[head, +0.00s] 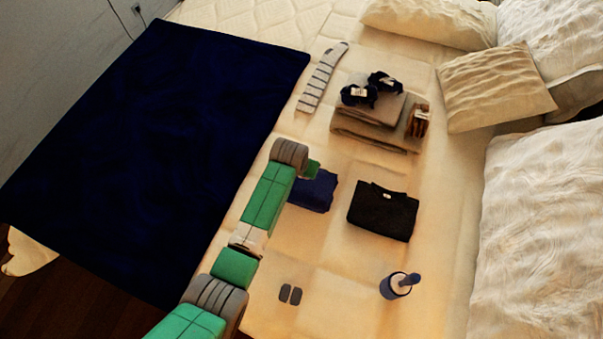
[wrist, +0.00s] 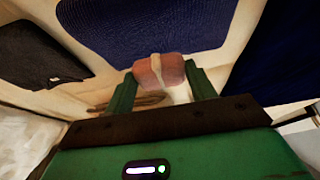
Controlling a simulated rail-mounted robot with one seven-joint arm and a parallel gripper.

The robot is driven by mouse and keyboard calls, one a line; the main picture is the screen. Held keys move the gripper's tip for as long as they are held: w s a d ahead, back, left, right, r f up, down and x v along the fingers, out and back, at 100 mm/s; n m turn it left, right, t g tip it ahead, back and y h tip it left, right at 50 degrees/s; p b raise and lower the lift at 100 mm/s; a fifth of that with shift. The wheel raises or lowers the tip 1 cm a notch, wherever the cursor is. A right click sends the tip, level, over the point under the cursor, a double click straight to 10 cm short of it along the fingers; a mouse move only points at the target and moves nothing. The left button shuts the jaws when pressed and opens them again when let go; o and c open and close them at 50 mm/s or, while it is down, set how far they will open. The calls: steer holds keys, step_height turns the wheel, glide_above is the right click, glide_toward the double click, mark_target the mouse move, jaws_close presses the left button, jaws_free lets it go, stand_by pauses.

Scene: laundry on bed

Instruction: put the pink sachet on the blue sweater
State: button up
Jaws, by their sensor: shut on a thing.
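The blue sweater (head: 315,192) lies folded on the bed beside my arm, partly hidden by it in the head view. In the wrist view the sweater (wrist: 145,22) spreads just beyond my fingertips. My gripper (wrist: 161,75) is shut on the pink sachet (wrist: 150,73), which has a pale band around its middle. The sachet is held between the two green fingers, and in the picture its top edge overlaps the sweater's edge. I cannot tell whether it touches the sweater. The sachet is hidden in the head view.
A folded black garment (head: 382,211) lies right of the sweater. Folded taupe towels (head: 375,135) with dark bundles (head: 358,94) on top and a striped strip (head: 322,78) lie farther back. A navy blanket (head: 150,150) covers the left.

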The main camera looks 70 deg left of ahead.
steer(key=shift+f, duration=1.45)
steer(key=shift+b, duration=0.3)
steer(key=shift+f, duration=0.25)
steer(key=o, duration=1)
steer(key=shift+c, duration=0.2)
steer(key=p+v, duration=0.3)
steer(key=v, duration=0.9)
steer(key=shift+r, duration=0.3)
steer(key=shift+a, duration=0.1)
